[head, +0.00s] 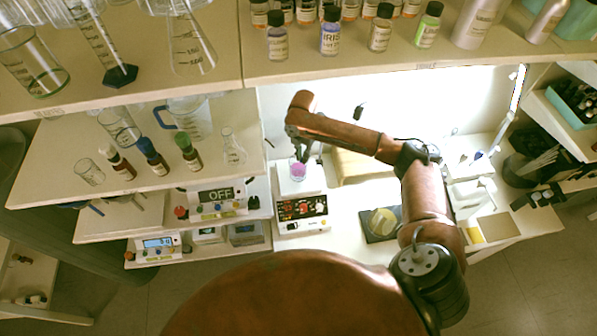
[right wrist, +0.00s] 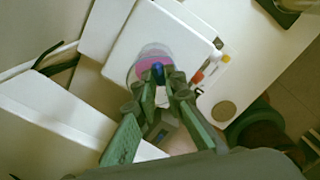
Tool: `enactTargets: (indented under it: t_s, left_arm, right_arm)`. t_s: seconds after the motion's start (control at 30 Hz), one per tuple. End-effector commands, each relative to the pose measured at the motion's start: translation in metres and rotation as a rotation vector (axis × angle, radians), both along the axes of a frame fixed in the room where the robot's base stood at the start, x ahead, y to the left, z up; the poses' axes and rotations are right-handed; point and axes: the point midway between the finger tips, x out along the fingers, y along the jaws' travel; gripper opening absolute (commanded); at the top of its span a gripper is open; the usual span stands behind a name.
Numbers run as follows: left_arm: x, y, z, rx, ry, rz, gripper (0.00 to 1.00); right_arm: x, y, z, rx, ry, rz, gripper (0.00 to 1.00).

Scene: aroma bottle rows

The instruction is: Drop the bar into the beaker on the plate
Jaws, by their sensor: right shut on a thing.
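The beaker (head: 298,171) holds pink liquid and stands on the white plate (head: 313,184) of a stirrer with a dark front panel. In the right wrist view the beaker (right wrist: 153,50) is round and clear on the square white plate (right wrist: 190,43). My right gripper (head: 304,155) is just above the beaker, pointing down. In the right wrist view, the right gripper (right wrist: 163,86) is shut on a small blue bar (right wrist: 157,69), which shows at the fingertips over the pink liquid. I cannot tell the bar's exact height above the liquid. My left gripper is not in view.
Shelves at left hold glassware, capped bottles and a blue-handled jug (head: 187,116). An upper shelf with several bottles overhangs the bench.

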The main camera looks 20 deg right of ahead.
Motion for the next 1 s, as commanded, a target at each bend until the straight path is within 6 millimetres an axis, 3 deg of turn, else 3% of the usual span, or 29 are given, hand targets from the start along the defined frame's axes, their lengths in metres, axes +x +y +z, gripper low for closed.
enactTargets:
  t_s: [0.13,0.17,0.47,0.77,1.0]
  left_arm:
    - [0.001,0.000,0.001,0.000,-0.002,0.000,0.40]
    - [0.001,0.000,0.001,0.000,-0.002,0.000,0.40]
    - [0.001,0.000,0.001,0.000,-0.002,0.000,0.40]
    - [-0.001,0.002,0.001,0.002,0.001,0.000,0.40]
    - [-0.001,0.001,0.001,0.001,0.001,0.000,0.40]
  right_arm:
    - [0.000,0.000,0.002,0.000,-0.001,0.000,0.00]
    - [0.000,0.000,0.002,0.000,-0.001,0.000,0.11]
    - [0.000,0.000,0.001,0.000,-0.001,0.000,0.30]
    - [0.000,0.000,0.003,0.000,-0.001,0.000,0.30]
    - [0.002,0.000,0.038,0.000,-0.006,0.000,0.30]
